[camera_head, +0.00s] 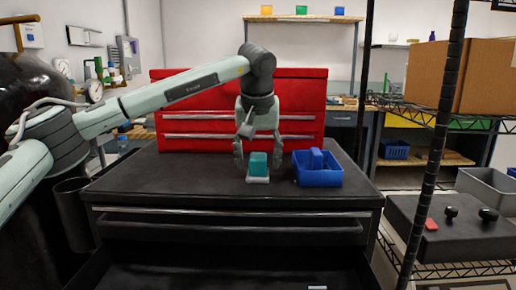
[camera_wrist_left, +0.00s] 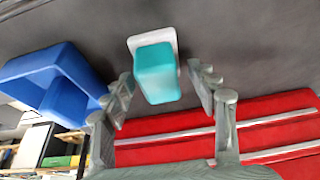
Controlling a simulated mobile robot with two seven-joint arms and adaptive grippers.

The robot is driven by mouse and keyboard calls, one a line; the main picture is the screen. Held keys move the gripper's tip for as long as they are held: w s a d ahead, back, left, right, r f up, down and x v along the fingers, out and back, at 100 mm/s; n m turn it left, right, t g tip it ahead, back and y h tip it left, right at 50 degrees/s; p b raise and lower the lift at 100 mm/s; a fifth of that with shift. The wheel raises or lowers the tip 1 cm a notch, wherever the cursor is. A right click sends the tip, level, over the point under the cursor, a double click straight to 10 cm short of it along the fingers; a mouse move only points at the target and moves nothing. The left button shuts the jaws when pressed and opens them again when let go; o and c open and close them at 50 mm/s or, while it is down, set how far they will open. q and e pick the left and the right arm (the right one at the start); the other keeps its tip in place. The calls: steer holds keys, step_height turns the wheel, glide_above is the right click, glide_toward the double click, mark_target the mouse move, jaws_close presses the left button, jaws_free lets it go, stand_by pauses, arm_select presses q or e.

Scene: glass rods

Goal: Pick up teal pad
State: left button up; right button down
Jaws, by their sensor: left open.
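The teal pad (camera_head: 258,163) is a small block standing on a white base (camera_head: 258,179) on the dark top of the cabinet. My left gripper (camera_head: 258,160) points down with its fingers spread, one to each side of the pad in the head view. In the left wrist view the teal pad (camera_wrist_left: 156,74) shows between and beyond the fingertips of my left gripper (camera_wrist_left: 162,85), with gaps on both sides. The gripper is open and empty. My right gripper is not in either view.
A blue bin (camera_head: 318,173) with a blue item in it stands just right of the pad. A red tool chest (camera_head: 300,96) stands close behind. The cabinet top (camera_head: 190,180) is clear at left. A black rack post (camera_head: 434,150) rises at right.

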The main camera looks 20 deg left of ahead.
arm_select(q)
steer(key=shift+f, duration=0.15)
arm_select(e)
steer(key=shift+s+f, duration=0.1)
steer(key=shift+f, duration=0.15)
arm_select(q)
steer(key=shift+c, duration=0.2)
